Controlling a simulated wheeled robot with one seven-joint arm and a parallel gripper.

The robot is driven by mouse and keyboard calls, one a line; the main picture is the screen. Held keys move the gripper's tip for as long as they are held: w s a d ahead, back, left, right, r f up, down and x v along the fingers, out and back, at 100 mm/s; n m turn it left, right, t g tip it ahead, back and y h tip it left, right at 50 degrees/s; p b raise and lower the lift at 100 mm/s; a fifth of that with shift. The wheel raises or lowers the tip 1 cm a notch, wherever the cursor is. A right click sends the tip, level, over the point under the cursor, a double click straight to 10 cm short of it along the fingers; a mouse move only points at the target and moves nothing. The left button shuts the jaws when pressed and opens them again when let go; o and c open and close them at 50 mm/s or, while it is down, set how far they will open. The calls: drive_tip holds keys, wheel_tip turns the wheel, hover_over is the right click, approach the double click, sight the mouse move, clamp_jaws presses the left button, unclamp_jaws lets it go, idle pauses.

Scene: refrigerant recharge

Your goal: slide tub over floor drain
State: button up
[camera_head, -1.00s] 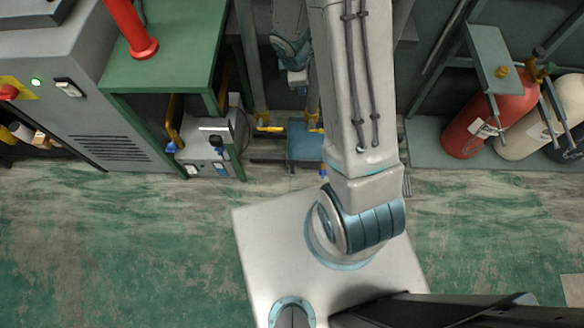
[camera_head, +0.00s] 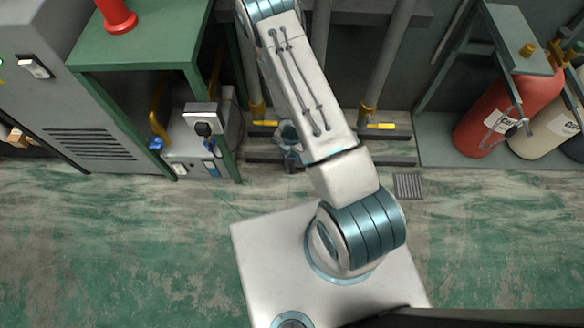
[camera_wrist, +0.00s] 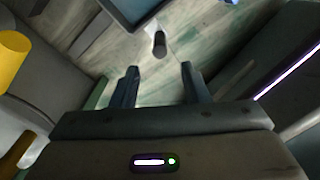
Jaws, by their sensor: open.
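The floor drain (camera_head: 408,186) is a small grey slotted grate in the floor, right of my arm's elbow in the head view. The tub is hidden behind my arm there. In the wrist view, a dark blue, light-rimmed corner at the top looks like the tub (camera_wrist: 132,10). A short dark cylinder (camera_wrist: 159,44) sits just off that corner, roughly in line with the gap between my fingers; I cannot tell whether it is attached to the tub. My gripper (camera_wrist: 160,88) is open, its fingers apart with nothing between them.
A green bench (camera_head: 140,45) with a grey device (camera_head: 195,140) beneath stands left. A red cylinder (camera_head: 500,115) and a cream one (camera_head: 545,125) stand right. Pipes with yellow levers (camera_head: 382,126) rise behind my arm. The front floor (camera_head: 110,240) is clear.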

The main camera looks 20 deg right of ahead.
sight(292, 167)
wheel_tip(292, 167, down, 11)
drive_tip(key=b, duration=0.4)
clamp_jaws()
drive_tip(key=shift+d, duration=0.15)
